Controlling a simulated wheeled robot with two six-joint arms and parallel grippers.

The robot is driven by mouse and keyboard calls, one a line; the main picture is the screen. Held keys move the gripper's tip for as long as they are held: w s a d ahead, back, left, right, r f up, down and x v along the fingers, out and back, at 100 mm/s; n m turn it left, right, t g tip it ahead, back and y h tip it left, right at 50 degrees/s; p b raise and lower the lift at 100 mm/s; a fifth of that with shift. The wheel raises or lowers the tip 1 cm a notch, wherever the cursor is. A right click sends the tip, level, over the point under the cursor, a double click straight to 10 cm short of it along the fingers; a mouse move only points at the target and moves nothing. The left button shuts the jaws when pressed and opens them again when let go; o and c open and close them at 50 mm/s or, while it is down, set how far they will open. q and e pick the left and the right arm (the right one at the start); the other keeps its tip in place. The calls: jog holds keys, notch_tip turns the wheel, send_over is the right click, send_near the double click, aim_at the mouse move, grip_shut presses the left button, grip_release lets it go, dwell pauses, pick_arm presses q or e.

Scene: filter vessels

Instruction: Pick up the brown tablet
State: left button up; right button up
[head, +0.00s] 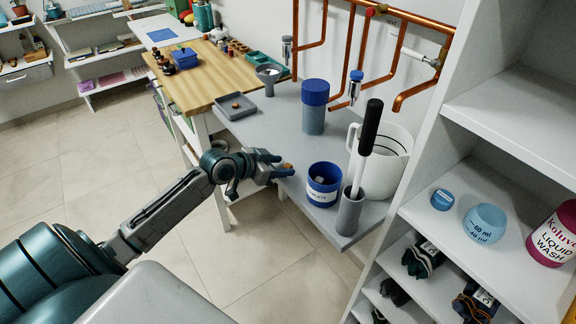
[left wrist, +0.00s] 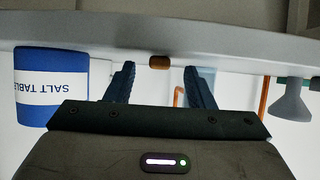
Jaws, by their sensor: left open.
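The brown tablet (head: 287,166) lies near the front edge of the grey shelf, right at the fingertips of my left gripper (head: 281,165). In the left wrist view, the brown tablet (left wrist: 159,62) shows small and centred between the two dark fingers of my left gripper (left wrist: 159,70). The fingers are spread apart, with a visible gap on each side of the tablet. The wrist picture is upside down. How far the tablet reaches in between the fingers is hard to tell. My right gripper is in neither view.
A blue-lidded grey container (head: 314,112) stands behind. A grey tray (head: 235,106) holds another small brown piece. Copper pipes (head: 325,40) run along the wall.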

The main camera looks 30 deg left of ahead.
pick_arm(q)
jog(key=shift+w+d+f, duration=0.15)
jog(key=shift+w+f, duration=0.05)
jog(key=shift+w, duration=0.1)
grip_shut()
jog(key=shift+r, duration=0.15)
